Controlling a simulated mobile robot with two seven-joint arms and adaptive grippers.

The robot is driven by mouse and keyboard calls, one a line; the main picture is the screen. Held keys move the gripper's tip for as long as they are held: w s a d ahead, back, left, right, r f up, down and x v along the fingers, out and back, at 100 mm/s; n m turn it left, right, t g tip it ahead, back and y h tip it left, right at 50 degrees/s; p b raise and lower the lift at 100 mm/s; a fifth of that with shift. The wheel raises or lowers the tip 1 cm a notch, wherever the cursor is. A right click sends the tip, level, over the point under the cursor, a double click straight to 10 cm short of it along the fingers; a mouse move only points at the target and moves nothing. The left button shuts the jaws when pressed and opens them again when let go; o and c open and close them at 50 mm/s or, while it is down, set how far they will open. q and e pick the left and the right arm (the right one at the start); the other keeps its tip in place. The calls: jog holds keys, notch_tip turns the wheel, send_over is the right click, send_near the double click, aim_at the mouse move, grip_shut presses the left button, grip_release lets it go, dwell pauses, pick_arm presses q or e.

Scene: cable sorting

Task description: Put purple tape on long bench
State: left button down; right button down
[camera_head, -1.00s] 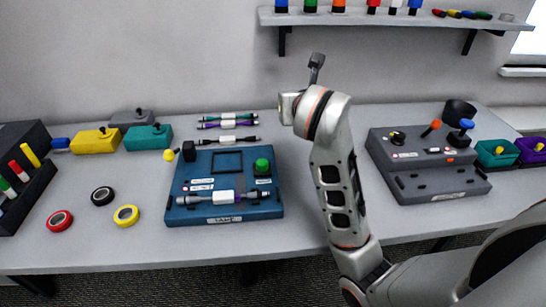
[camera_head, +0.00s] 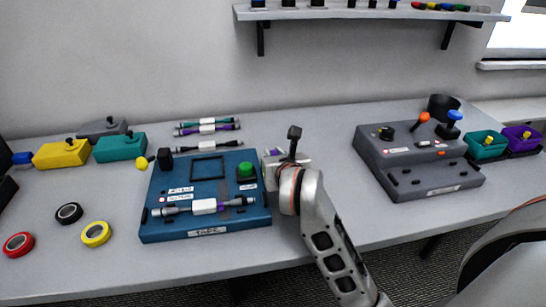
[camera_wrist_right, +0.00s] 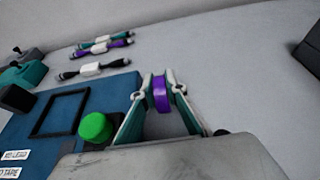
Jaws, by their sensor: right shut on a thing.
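The purple tape (camera_wrist_right: 161,94) is a small roll pinched upright between the fingertips of my right gripper (camera_wrist_right: 163,84). In the head view my right gripper (camera_head: 275,155) is just right of the blue panel, with its wrist low over the bench; the tape is mostly hidden there. The long bench (camera_head: 330,165) is a grey table running across the head view. I cannot tell whether the tape touches its surface. My left gripper is not in view.
The blue panel (camera_head: 160,225) with its green button (camera_head: 245,170) is close left of my right gripper. A grey control box (camera_head: 430,185) stands to the right. Red (camera_head: 18,245), black (camera_head: 69,213) and yellow (camera_head: 96,234) tapes lie left. Bare bench lies between panel and box.

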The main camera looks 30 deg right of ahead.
jog(key=shift+f, duration=0.1)
jog(key=shift+f, duration=0.2)
jog(key=c, duration=2)
grip_release()
jog(key=shift+r, duration=0.1)
